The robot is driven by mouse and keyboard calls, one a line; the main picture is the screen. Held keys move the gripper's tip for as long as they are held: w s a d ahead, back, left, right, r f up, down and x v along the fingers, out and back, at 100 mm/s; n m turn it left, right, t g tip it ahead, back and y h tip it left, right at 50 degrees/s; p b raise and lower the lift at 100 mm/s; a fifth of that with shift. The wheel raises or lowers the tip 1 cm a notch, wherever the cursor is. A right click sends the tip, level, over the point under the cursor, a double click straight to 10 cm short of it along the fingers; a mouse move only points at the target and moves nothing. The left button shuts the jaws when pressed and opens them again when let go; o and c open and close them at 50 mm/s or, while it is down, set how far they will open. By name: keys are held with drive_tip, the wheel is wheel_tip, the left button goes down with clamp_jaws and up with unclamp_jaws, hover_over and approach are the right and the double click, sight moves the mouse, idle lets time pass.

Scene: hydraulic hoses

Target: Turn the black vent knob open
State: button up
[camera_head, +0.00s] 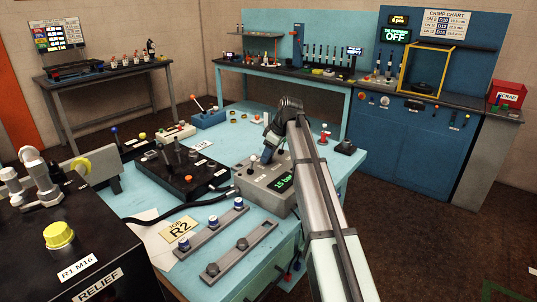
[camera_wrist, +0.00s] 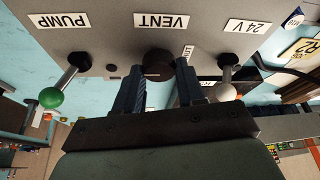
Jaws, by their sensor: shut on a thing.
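The black vent knob (camera_wrist: 159,66) is on the grey panel (camera_wrist: 95,55), under the VENT label, which appears upside down in the wrist view. My gripper (camera_wrist: 160,76) is shut on the knob, with one dark finger on each side of it. In the head view my gripper (camera_head: 269,141) reaches down to the grey box (camera_head: 262,191) with a green "15 bar" display (camera_head: 285,183). The knob cannot be made out there. Its pointing direction cannot be told in either view.
A green-ball lever (camera_wrist: 51,97) by the PUMP label stands left of my fingers in the wrist view. A white-ball lever (camera_wrist: 224,91) by the 24 V label stands close on the right. A black manifold (camera_head: 181,172) and hose fittings lie left of the box.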

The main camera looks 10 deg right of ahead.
drive_tip(key=shift+m, duration=0.3)
drive_tip(key=m+t+h, duration=0.1)
drive_tip(key=m, duration=0.2)
drive_tip(key=shift+s+m, duration=0.15)
drive_tip(key=shift+m, duration=0.15)
drive_tip(key=m, duration=0.2)
drive_tip(key=m+t+h, duration=0.1)
drive_tip(key=m, duration=0.1)
drive_tip(key=shift+a+m+h, duration=0.15)
drive_tip(key=shift+m+h, duration=0.15)
drive_tip(key=m, duration=0.2)
drive_tip(key=m+h, duration=0.1)
drive_tip(key=m, duration=0.1)
drive_tip(key=shift+a+h, duration=0.15)
drive_tip(key=shift+h, duration=0.15)
drive_tip(key=m+h, duration=0.1)
drive_tip(key=m, duration=0.4)
drive_tip(key=shift+h, duration=0.4)
drive_tip(key=o, duration=1.1)
drive_tip(key=shift+c, duration=0.2)
